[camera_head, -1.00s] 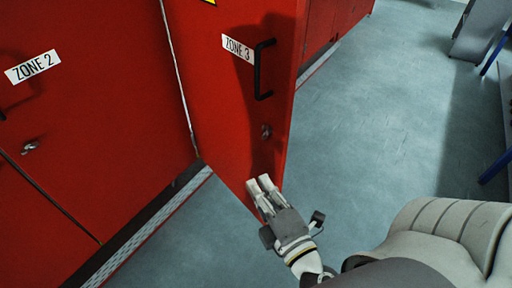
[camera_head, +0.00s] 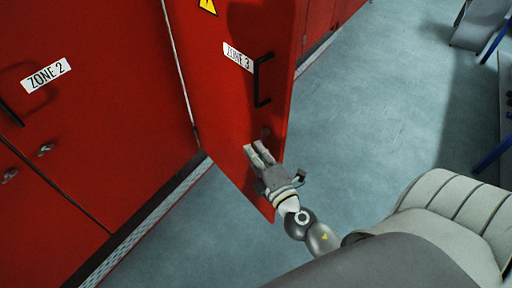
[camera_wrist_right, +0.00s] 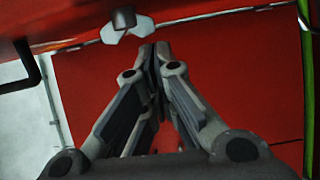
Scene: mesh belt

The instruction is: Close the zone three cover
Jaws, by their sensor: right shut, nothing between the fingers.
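The zone three cover (camera_head: 222,110) is a red hinged door standing ajar, swung out from the red cabinet front. It carries a "ZONE 3" label (camera_head: 238,57), a black handle (camera_head: 261,80) and a small latch (camera_head: 265,133) below the handle. My right gripper (camera_head: 256,148) is shut and empty in front of the door's lower part, just below the latch; I cannot tell whether it touches the door. In the right wrist view the shut fingers (camera_wrist_right: 155,50) point toward the red panel (camera_wrist_right: 230,80), with a metal latch (camera_wrist_right: 126,24) near the tips. My left gripper is not in view.
The zone two cover (camera_head: 90,130) at left is flush with the cabinet front. A metal sill (camera_head: 150,222) runs along the cabinet's foot. The grey floor (camera_head: 390,110) right of the door is clear. Blue-legged equipment (camera_head: 490,40) stands at the far right.

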